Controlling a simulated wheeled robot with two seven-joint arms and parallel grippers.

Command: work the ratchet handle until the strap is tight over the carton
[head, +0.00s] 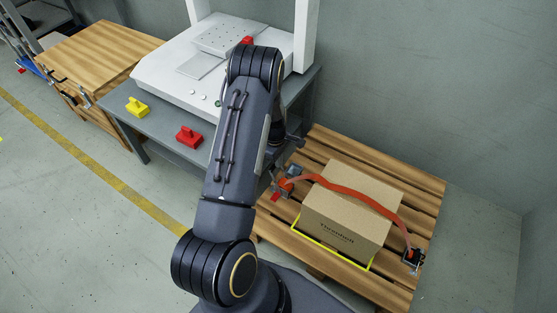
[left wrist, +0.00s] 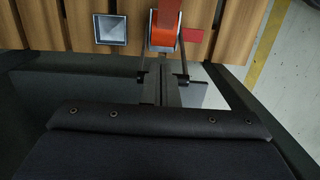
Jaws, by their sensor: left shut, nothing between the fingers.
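The brown carton (head: 350,209) sits on the wooden pallet (head: 318,144) at the right. The orange strap (head: 349,191) runs over its top in a wavy line and bows out on the right, looking slack. The ratchet (head: 286,184) is at the strap's left end, with a red grip (head: 276,197) beside it. In the left wrist view, the ratchet with orange strap (left wrist: 164,28) is just beyond my left gripper (left wrist: 162,78), and a red piece (left wrist: 193,36) is beside it. My left gripper is shut and empty; in the head view my forearm mostly hides it. My right gripper is out of view.
A dark anchor (head: 412,258) holds the strap's right end. A grey table (head: 165,138) with a white gantry machine (head: 185,92), a yellow block (head: 137,107) and a red block (head: 188,137) stands behind my arm. A wooden bench (head: 95,52) is at far left. The floor at left is clear.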

